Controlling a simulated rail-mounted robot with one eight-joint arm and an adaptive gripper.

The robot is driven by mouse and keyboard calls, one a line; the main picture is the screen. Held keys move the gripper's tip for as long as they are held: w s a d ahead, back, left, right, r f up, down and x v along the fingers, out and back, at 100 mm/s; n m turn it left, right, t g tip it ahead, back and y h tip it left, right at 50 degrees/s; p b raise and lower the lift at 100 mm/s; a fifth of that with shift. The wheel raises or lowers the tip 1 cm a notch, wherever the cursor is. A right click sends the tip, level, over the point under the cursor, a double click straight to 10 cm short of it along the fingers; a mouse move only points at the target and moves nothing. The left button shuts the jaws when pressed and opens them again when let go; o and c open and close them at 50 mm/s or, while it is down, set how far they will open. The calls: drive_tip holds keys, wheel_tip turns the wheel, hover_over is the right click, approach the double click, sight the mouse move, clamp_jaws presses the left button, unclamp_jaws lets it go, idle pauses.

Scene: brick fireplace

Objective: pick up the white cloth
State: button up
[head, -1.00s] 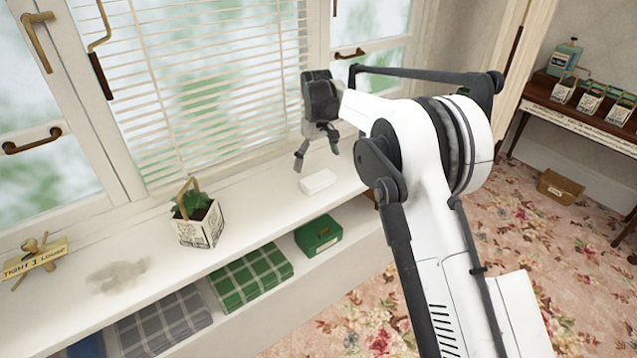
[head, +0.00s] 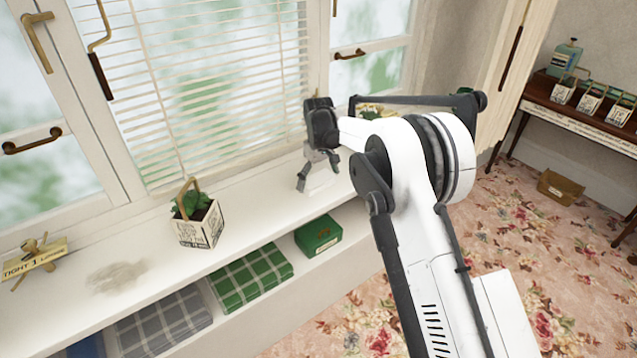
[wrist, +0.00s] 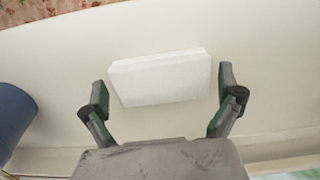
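The white cloth (wrist: 160,77) is a flat folded block lying on the white windowsill (wrist: 50,62). In the head view the cloth (head: 322,181) is partly hidden behind my gripper (head: 318,178). In the wrist view my gripper (wrist: 162,88) is open, with one finger on each side of the cloth. No contact shows between the fingers and the cloth, and the exact height above it cannot be told.
A blue object (wrist: 14,115) stands left of the cloth in the wrist view. A potted plant (head: 198,222) and a small sign (head: 34,262) stand farther left on the sill. Folded checked cloths (head: 250,277) and a green box (head: 319,236) sit below. The window blind (head: 210,80) is behind.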

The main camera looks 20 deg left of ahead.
sight(318, 178)
drive_tip(key=c, duration=0.8)
drive_tip(key=shift+o, duration=0.2)
drive_tip(key=shift+r, duration=0.1)
drive_tip(key=shift+r, duration=0.55)
wheel_tip(318, 178, up, 3)
drive_tip(key=shift+f, duration=0.15)
drive_tip(key=s+a+r, duration=0.6)
drive_tip(key=a+r, duration=0.1)
drive_tip(key=a, duration=0.3)
